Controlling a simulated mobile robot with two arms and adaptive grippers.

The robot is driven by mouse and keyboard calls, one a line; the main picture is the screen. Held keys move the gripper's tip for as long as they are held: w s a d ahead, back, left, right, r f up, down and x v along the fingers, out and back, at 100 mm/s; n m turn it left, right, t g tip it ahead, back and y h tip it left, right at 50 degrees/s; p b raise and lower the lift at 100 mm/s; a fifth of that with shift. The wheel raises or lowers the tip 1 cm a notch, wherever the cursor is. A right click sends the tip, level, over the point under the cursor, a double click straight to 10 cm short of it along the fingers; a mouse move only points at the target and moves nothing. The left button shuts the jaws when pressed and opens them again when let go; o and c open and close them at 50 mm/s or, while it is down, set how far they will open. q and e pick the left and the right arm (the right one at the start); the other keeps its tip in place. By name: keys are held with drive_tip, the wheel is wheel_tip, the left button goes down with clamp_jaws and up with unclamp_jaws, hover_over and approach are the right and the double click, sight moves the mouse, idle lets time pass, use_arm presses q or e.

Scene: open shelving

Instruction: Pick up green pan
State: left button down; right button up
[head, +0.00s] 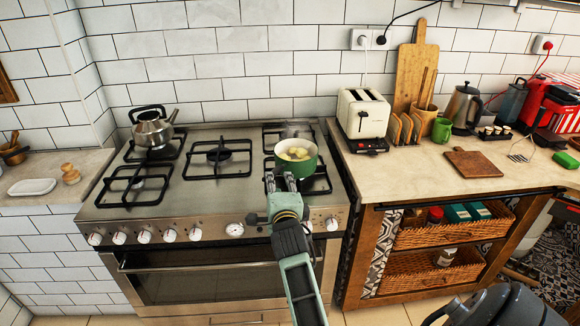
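The green pan (302,168) sits on the right front burner of the gas stove, with light, yellowish food (297,154) inside. My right gripper (281,178) reaches in from the bottom and is at the pan's near left side. Its two fingertips overlap the pan's lower edge in the picture. I see no pan handle; the gripper may cover it. Whether the fingers are closed on the pan is unclear. My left gripper is out of view.
A steel kettle (153,131) stands on the left back burner. The stove's middle (205,190) is clear in front.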

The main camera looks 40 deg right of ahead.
sight(274, 175)
drive_tip(key=shift+r+p+x, duration=0.15)
drive_tip(key=shift+p+x, duration=0.25)
drive_tip(key=shift+x, duration=1.4)
drive_tip(key=shift+r+p+x, duration=0.15)
drive_tip(key=shift+p+x, duration=0.25)
drive_tip(key=shift+x, duration=1.35)
drive_tip(key=shift+w+a, duration=0.2)
clamp_jaws()
drive_tip(key=shift+r, duration=0.2)
